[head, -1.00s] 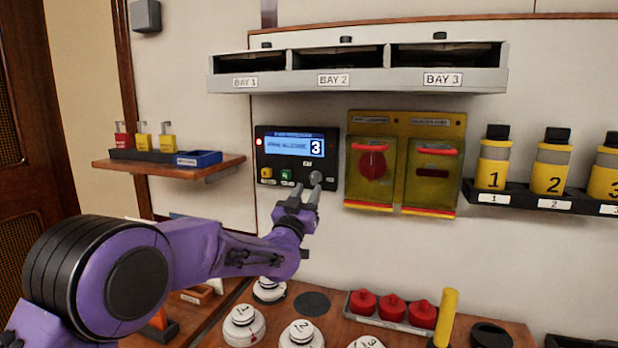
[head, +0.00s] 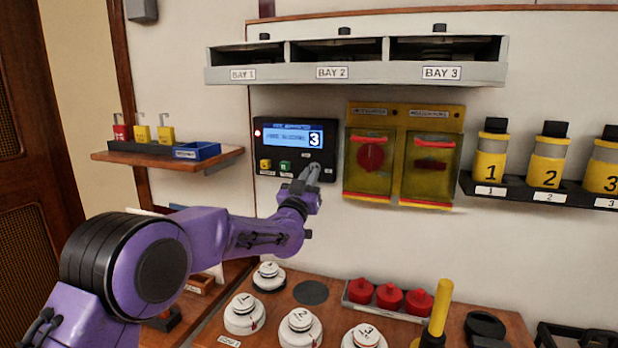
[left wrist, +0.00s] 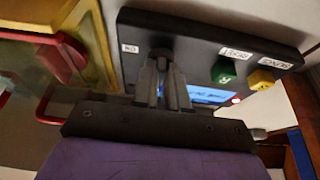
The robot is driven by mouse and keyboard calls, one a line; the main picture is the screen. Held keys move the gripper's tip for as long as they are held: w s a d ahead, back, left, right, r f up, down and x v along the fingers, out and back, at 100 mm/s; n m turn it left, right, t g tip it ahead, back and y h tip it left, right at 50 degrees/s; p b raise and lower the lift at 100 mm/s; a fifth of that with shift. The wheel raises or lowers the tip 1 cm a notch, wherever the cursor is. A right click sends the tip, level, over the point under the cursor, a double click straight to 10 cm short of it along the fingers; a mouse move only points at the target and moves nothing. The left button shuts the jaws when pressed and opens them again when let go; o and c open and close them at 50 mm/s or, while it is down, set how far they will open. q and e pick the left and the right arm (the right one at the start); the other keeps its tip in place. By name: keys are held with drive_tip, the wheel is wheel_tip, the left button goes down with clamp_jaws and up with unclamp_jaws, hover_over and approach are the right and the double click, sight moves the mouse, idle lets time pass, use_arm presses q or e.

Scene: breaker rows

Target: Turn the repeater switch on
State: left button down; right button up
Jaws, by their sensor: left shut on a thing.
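The repeater panel (head: 258,148) is a black box on the wall with a lit blue screen (head: 285,138) showing a large 3. A red lamp (head: 257,133) glows at its left. A yellow button (head: 265,163) and a green button (head: 285,167) sit below the screen. My left gripper (head: 312,172) is at the panel's lower right corner, shut on the switch there. The fingers hide most of the switch, so its setting cannot be told. In the left wrist view the fingers (left wrist: 163,62) close around it, beside the green button (left wrist: 223,73). My right gripper is not in view.
A yellow cabinet (head: 400,110) with two covers hangs just right of the panel. Bay shelves (head: 345,76) are above. A small shelf with padlocks (head: 200,165) is to the left. Numbered bottles (head: 548,165) stand at right. A wooden bench (head: 320,275) with detectors is below.

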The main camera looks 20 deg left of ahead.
use_arm(q)
drive_tip(key=shift+r, duration=0.25)
drive_tip(key=m+h+b, duration=0.1)
drive_tip(key=m, duration=0.1)
drive_tip(key=m+h+b, duration=0.1)
drive_tip(key=m, duration=0.2)
drive_tip(key=shift+a+r+h+b, duration=0.1)
drive_tip(key=shift+a+h+b, duration=0.1)
drive_tip(key=shift+h+b, duration=0.15)
drive_tip(key=m+h, duration=0.1)
drive_tip(key=m, duration=0.1)
drive_tip(key=shift+a+m+g+b, duration=0.1)
drive_tip(key=shift+m+g+b, duration=0.2)
drive_tip(key=shift+m, duration=0.1)
drive_tip(key=m+g+h, duration=0.1)
drive_tip(key=m, duration=0.4)
drive_tip(key=r+m+g+h+p, duration=0.1)
drive_tip(key=m+g, duration=0.1)
drive_tip(key=m, duration=0.2)
drive_tip(key=m+g+h, duration=0.1)
drive_tip(key=m+g, duration=0.1)
drive_tip(key=m, duration=0.3)
drive_tip(key=shift+a+r+m+p, duration=0.2)
drive_tip(key=shift+a+m+p, duration=0.05)
drive_tip(key=shift+m+p, duration=0.05)
